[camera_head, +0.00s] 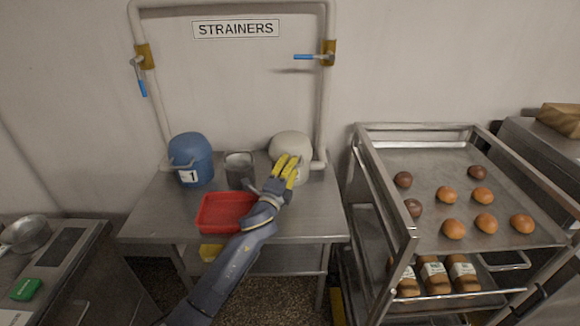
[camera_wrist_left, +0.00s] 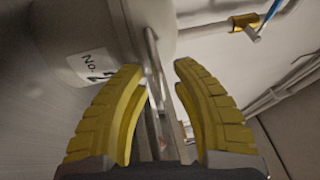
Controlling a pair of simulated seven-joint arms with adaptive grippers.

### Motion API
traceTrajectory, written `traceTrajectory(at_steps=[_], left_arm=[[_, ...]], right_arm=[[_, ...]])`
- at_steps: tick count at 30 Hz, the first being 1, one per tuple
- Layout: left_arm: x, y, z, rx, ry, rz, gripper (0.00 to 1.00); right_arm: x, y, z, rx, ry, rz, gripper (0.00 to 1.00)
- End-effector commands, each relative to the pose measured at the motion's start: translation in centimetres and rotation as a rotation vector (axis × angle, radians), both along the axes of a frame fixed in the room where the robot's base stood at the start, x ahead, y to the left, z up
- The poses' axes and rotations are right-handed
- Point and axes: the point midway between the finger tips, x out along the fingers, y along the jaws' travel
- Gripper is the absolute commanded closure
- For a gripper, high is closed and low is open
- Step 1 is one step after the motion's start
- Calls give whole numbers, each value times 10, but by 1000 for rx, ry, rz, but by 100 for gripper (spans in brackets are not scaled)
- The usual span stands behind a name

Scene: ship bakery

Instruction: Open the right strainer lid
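The right strainer (camera_head: 290,145) is a pale, domed body at the back right of the steel table, joined to the pipe. Its white label, starting "No.", shows in the left wrist view (camera_wrist_left: 92,66). My left gripper (camera_head: 287,168) is in front of this strainer and covers part of it. In the left wrist view its yellow fingers (camera_wrist_left: 158,68) are apart. A thin metal bar (camera_wrist_left: 153,62) on the strainer's side shows between the fingertips; I cannot tell whether they touch it. The lid looks closed. My right gripper is in neither view.
A blue strainer (camera_head: 191,152) labelled 1 stands at the left. A metal pot (camera_head: 239,165) and red tray (camera_head: 222,212) are on the table. The right valve's blue handle (camera_head: 304,57) is horizontal; the left valve's (camera_head: 142,88) hangs down. A bread rack (camera_head: 408,222) stands right.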

Motion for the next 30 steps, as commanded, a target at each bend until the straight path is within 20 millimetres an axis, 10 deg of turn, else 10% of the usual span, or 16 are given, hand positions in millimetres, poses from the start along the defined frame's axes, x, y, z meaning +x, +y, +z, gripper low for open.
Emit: traceTrajectory(at_steps=[6,30], left_arm=[[0,0,0,0,0,0,100],[1,-17,19,1,66,-24,100]], right_arm=[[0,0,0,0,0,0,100],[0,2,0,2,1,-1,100]])
